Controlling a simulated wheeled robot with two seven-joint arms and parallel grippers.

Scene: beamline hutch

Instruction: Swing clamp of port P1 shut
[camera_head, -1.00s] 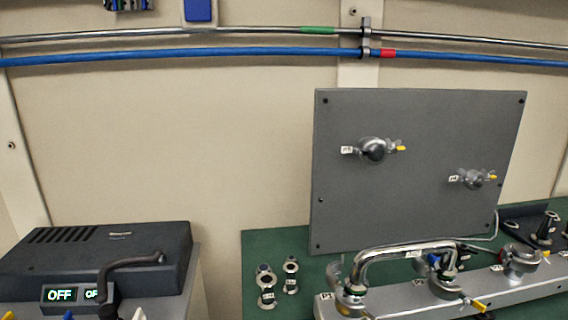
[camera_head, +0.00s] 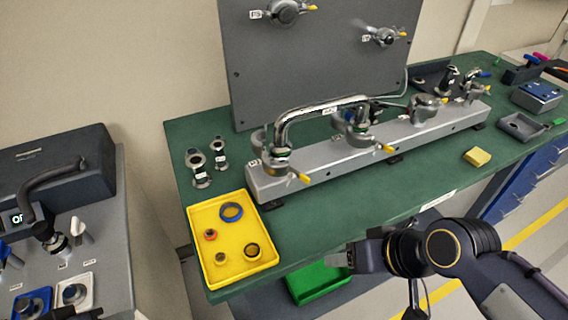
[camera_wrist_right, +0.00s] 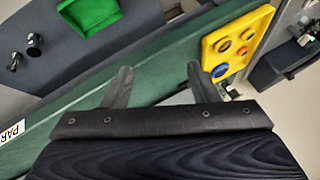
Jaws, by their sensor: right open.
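A silver manifold bar (camera_head: 340,155) with several clamped ports lies on the green bench. Its labels are too small to read, so I cannot tell which port is P1. The left-end port clamp (camera_head: 281,165) has a yellow-tipped lever pointing right, and a grey piece (camera_head: 258,140) stands up beside it. A bent chrome pipe (camera_head: 318,110) joins this port to a second clamped port (camera_head: 357,137). My right gripper (camera_head: 338,258) is in front of the bench edge, apart from the bar. In the right wrist view my right gripper (camera_wrist_right: 160,82) is open and empty. My left gripper is not in view.
A yellow tray (camera_head: 203,253) with several rings sits at the bench's front left corner. A grey panel (camera_head: 300,60) with two ports rises behind the bar. A yellow block (camera_head: 477,157) lies right. A green bin (camera_head: 320,282) is below.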

